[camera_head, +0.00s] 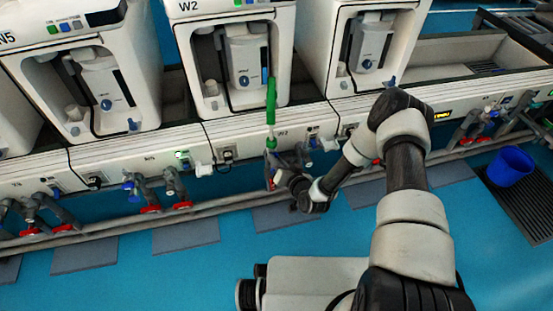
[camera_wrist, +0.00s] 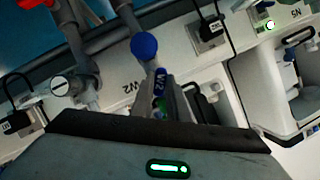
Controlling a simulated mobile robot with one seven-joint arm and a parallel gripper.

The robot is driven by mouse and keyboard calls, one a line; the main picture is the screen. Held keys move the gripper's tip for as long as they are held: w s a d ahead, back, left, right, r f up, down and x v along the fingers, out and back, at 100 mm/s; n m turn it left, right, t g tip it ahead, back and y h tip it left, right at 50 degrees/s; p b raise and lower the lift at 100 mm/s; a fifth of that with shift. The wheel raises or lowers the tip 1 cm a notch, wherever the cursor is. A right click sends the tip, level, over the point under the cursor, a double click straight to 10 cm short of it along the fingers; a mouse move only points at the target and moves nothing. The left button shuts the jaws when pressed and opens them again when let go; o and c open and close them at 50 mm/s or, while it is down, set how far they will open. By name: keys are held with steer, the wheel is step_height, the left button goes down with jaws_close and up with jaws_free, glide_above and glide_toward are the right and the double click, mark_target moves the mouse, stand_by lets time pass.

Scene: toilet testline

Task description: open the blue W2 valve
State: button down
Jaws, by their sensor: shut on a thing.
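My gripper is shut on the valve handle. A green-handled upright thing (camera_head: 271,100) stands just above it; I cannot tell what it rests on. A bit of green also shows between the fingers.
A round blue knob (camera_wrist: 144,46) on a grey pipe is close to my fingers. More pipes with red handles (camera_head: 182,205) line the panel. White machines stand left and right. A blue bucket (camera_head: 510,166) is at the right. The blue floor (camera_head: 180,280) in front is mostly clear.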

steer(key=n+h, duration=0.2)
steer(key=n, duration=0.1)
steer(key=shift+s+a+p, duration=0.15)
steer(key=shift+a+p, duration=0.05)
steer(key=shift+p, duration=0.2)
steer(key=shift+n+h, duration=0.6)
steer(key=shift+n, duration=0.1)
steer(key=c, duration=1.7)
jaws_free()
steer(key=p+v, duration=0.1)
steer(key=v, duration=0.4)
steer(key=p+v, duration=0.1)
steer(key=v, duration=0.5)
steer(key=p+v, duration=0.2)
steer(key=v, duration=0.4)
steer(key=shift+s+d+f, duration=0.1)
steer(key=shift+s+f, duration=0.2)
steer(key=shift+s, duration=0.1)
steer(key=shift+w, duration=0.1)
